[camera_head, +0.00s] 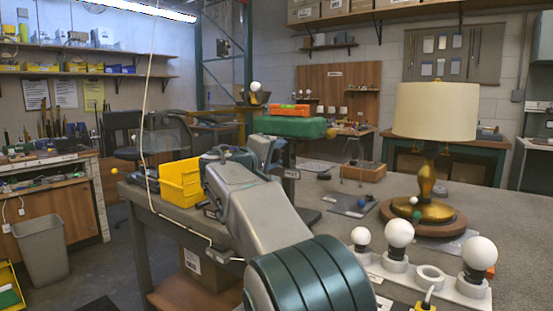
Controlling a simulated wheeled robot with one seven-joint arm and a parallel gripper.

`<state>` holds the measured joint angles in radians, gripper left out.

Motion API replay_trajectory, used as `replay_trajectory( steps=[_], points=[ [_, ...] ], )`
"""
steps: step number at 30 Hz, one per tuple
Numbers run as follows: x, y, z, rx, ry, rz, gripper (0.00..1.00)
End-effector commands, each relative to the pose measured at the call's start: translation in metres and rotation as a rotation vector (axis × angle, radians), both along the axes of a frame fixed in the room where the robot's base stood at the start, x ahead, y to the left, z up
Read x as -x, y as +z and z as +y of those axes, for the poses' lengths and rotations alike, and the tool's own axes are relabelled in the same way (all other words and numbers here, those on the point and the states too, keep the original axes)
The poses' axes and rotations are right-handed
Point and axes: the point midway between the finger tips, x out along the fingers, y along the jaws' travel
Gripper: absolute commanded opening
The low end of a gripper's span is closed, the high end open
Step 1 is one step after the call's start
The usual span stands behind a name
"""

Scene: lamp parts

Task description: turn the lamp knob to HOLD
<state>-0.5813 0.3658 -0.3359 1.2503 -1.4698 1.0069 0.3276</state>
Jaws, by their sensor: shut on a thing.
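A lamp with a long green shade (290,127) stands at the back of the grey bench, with a dark stem and base behind my arm. My gripper (277,161) is at the lamp's stem, below the shade. It is small and partly covered by my own arm. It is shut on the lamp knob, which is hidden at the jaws. The knob's marks, including HOLD, are too small or hidden to read.
A brass lamp with a cream shade (436,110) stands on the right of the bench. In front of it is a white socket strip (452,290) with several round bulbs. A yellow bin (181,184) is left of my arm. The bench's middle right has some free room.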

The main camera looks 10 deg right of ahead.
Motion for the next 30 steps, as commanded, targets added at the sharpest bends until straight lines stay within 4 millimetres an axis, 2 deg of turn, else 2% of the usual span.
replay_trajectory(
  steps=[10,11,12,13,25,30],
  points=[
    [0.000,-0.001,0.000,-0.004,0.000,-0.001,0.16],
    [0.000,-0.001,0.000,-0.004,0.000,-0.001,0.45],
    [0.000,-0.001,0.000,-0.004,0.000,-0.001,0.56],
    [0.000,-0.001,0.000,-0.004,0.000,-0.001,0.61],
    [0.001,0.002,0.001,-0.002,0.000,-0.006,0.61],
    [0.006,0.001,0.014,-0.003,0.001,-0.006,0.61]
  ],
)
